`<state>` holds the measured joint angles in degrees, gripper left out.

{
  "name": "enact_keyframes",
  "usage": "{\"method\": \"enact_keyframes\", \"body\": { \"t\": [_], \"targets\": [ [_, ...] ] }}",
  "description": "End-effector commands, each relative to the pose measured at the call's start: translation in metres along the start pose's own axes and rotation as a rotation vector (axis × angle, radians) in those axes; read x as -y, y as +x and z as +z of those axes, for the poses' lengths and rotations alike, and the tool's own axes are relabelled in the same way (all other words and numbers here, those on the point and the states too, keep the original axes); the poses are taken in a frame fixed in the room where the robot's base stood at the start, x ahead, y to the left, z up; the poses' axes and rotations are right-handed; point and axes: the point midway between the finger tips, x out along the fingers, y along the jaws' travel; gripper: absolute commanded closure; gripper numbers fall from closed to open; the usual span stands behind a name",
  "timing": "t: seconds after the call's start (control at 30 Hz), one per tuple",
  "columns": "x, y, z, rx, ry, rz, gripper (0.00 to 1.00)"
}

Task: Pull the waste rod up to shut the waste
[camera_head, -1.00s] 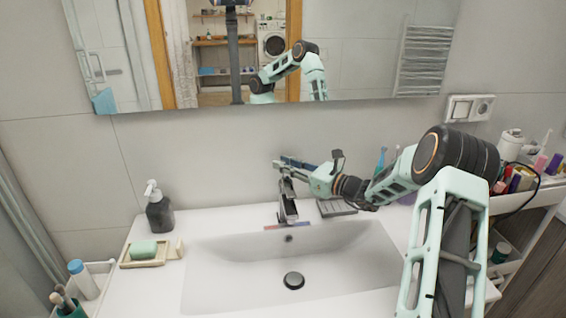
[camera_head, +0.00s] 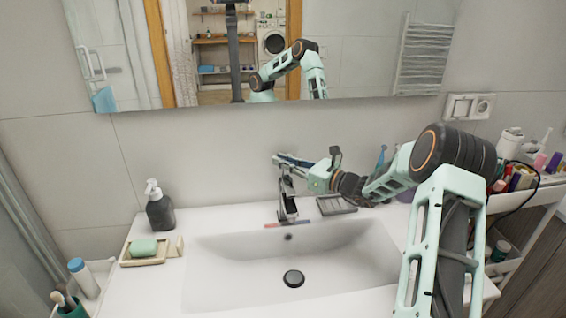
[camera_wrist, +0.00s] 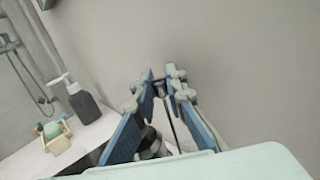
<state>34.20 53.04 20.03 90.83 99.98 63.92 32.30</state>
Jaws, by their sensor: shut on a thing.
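The waste rod (camera_wrist: 172,122) shows in the wrist view as a thin dark stem with a dark knob on top, behind the tap. My gripper (camera_wrist: 160,88) is shut on the knob, with its blue pads on either side. In the head view my gripper (camera_head: 284,160) is above and behind the tap (camera_head: 287,200), reaching in from the right; the rod is hidden or too small to make out there. The dark round waste plug (camera_head: 293,279) is in the bottom of the white basin (camera_head: 225,262). I cannot tell how high the plug sits.
A dark soap dispenser (camera_head: 160,208) and a soap dish (camera_head: 130,262) with green soap stand on the left. A grey tray (camera_head: 337,207) lies right of the tap. The wall and mirror (camera_head: 360,60) are close behind. The basin is empty.

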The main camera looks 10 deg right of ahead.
Motion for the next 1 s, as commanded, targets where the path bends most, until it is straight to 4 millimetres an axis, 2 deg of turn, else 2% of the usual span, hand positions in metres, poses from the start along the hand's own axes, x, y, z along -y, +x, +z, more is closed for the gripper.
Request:
{"method": "enact_keyframes", "body": {
  "t": [0.1,0.37,0.4,0.43,0.77,0.87,1.0],
  "targets": [
    [0.001,-0.001,0.016,0.000,-0.002,-0.002,1.00],
    [0.001,0.000,0.018,0.002,-0.002,-0.001,1.00],
    [0.001,0.000,0.018,0.003,-0.002,-0.001,0.84],
    [0.001,0.000,0.019,0.003,-0.002,-0.001,0.81],
    [0.001,-0.002,0.017,0.000,-0.001,-0.001,0.79],
    [0.002,-0.011,0.017,0.000,-0.002,-0.002,0.79],
    [0.002,-0.037,0.017,0.000,0.000,-0.006,0.79]
  ]
}}
